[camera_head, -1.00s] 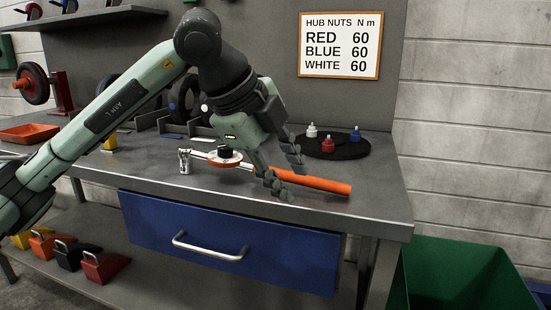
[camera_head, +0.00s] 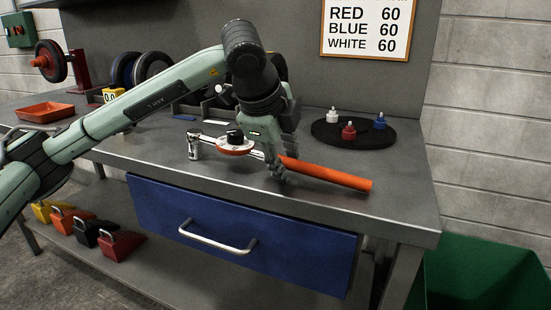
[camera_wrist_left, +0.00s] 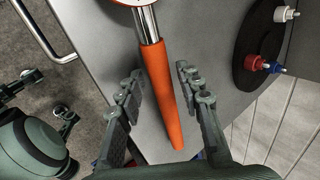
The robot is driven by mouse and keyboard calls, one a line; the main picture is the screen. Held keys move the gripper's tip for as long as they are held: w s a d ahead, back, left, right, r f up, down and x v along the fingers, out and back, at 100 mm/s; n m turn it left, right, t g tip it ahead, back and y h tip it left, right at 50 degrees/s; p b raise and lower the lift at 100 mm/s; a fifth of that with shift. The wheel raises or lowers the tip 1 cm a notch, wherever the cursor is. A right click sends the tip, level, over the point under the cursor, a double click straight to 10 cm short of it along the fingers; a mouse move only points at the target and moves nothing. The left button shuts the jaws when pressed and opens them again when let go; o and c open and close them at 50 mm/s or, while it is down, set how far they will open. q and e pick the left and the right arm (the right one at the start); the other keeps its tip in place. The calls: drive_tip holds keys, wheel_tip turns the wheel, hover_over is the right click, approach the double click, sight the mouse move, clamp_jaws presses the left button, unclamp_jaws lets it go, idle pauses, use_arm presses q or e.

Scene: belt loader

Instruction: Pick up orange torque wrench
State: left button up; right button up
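The orange torque wrench lies on the grey bench, with its orange handle (camera_head: 335,177) to the right and its round dial head (camera_head: 235,143) and silver socket (camera_head: 194,145) to the left. My left gripper (camera_head: 281,160) is down over the wrench at the dial end of the handle. In the left wrist view, the handle (camera_wrist_left: 163,90) runs between the fingers of my left gripper (camera_wrist_left: 159,74), with gaps on both sides. The gripper is open. My right gripper (camera_wrist_left: 48,97) shows at the left of that view, its fingers apart and empty.
A round black tray (camera_head: 354,138) with white, red and blue capped pieces stands right of the wrench. A blue drawer (camera_head: 300,247) with a silver handle is below the bench top. A green bin (camera_head: 485,275) stands at lower right. An orange tray (camera_head: 45,111) is far left.

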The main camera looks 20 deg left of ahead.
use_arm(q)
clamp_jaws()
drive_tip(key=shift+r, duration=0.25)
idle(0.4)
